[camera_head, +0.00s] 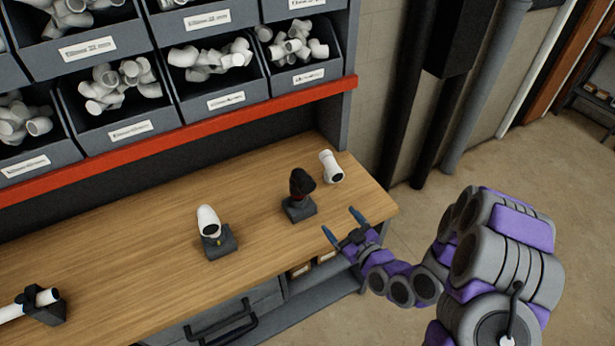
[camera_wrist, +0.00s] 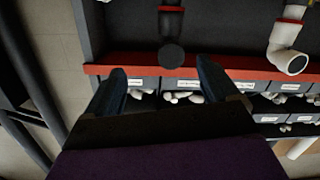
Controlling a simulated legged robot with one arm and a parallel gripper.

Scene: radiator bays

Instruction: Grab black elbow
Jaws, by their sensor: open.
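The black elbow (camera_head: 301,182) stands on a small dark block near the right end of the wooden bench, with a bit of red at its neck. The wrist view seems upside down; there the black elbow (camera_wrist: 172,52) hangs from the top edge, its round end facing me, beyond and roughly between my fingertips. My gripper (camera_head: 342,229) is open and empty, off the bench's front edge, to the right of and nearer than the elbow. Its two blue fingers (camera_wrist: 160,75) are spread apart in the wrist view.
A white elbow (camera_head: 208,221) on a block (camera_head: 222,245) stands left of it; another white fitting (camera_head: 331,167) is just behind right. A white pipe piece (camera_head: 46,297) is far left. A red-edged shelf (camera_head: 200,137) of bins overhangs the back. Bare bench (camera_head: 120,235) lies between.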

